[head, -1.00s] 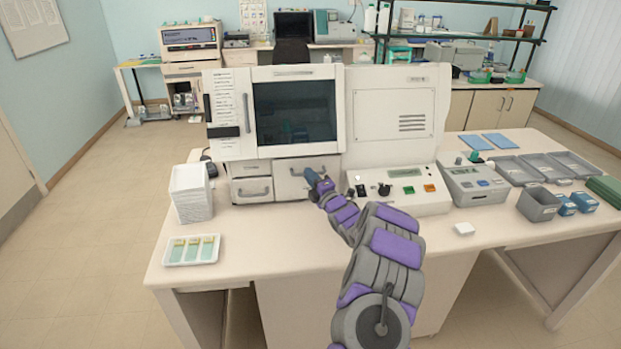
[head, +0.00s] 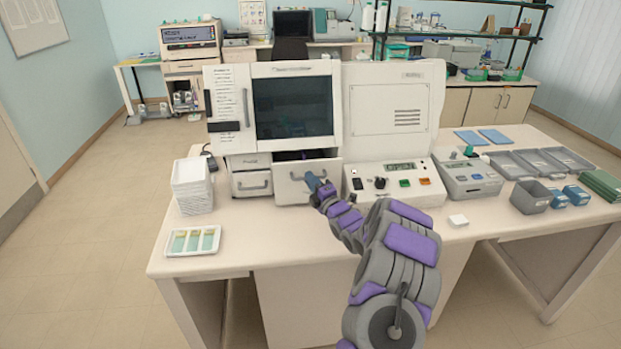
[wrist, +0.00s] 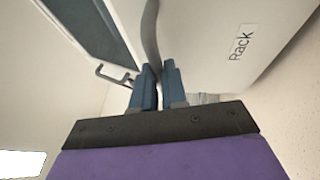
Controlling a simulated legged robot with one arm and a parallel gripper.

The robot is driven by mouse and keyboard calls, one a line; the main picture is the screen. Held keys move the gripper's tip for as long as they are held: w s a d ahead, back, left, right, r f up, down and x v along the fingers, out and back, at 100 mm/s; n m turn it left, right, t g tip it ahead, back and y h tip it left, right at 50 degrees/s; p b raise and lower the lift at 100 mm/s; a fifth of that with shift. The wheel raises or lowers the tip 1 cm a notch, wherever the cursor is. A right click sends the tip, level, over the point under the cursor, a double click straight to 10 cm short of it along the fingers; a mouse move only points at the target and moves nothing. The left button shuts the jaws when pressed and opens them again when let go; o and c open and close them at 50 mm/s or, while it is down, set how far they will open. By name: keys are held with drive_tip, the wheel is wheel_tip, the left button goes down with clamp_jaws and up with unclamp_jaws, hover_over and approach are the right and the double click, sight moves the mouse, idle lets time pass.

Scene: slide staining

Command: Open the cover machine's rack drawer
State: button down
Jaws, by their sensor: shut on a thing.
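The cover machine (head: 395,112) is a white cabinet with a dark window, standing on the bench. Its rack drawer (head: 292,188) is low in the middle and stands partly out, with a dark gap above its front. In the wrist view the drawer front (wrist: 215,35) bears the label "Rack". My gripper (head: 313,183) is at the drawer's handle. In the wrist view my gripper's blue fingers (wrist: 158,78) are shut on the grey curved handle (wrist: 150,35). The drawer's inside is mostly hidden in the head view.
A smaller drawer (head: 250,184) sits left of the rack drawer. A white stack (head: 191,190) and a slide tray (head: 175,246) stand at the bench's left. A control panel (head: 395,187) is to the right. The bench in front of the drawer is clear.

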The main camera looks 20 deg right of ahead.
drive_tip(key=s+a+b, duration=0.2)
drive_tip(key=s, duration=0.7)
drive_tip(key=shift+a+f, duration=0.25)
drive_tip(key=shift+a, duration=0.1)
drive_tip(key=shift+s, duration=0.1)
drive_tip(key=c, duration=1.3)
unclamp_jaws()
drive_tip(key=shift+w, duration=0.2)
drive_tip(key=shift+o, duration=0.6)
drive_tip(key=shift+r, duration=0.1)
drive_tip(key=shift+s, duration=0.1)
drive_tip(key=p+v, duration=0.2)
drive_tip(key=v, duration=1.5)
drive_tip(key=shift+p, duration=0.3)
drive_tip(key=shift+s+d, duration=0.1)
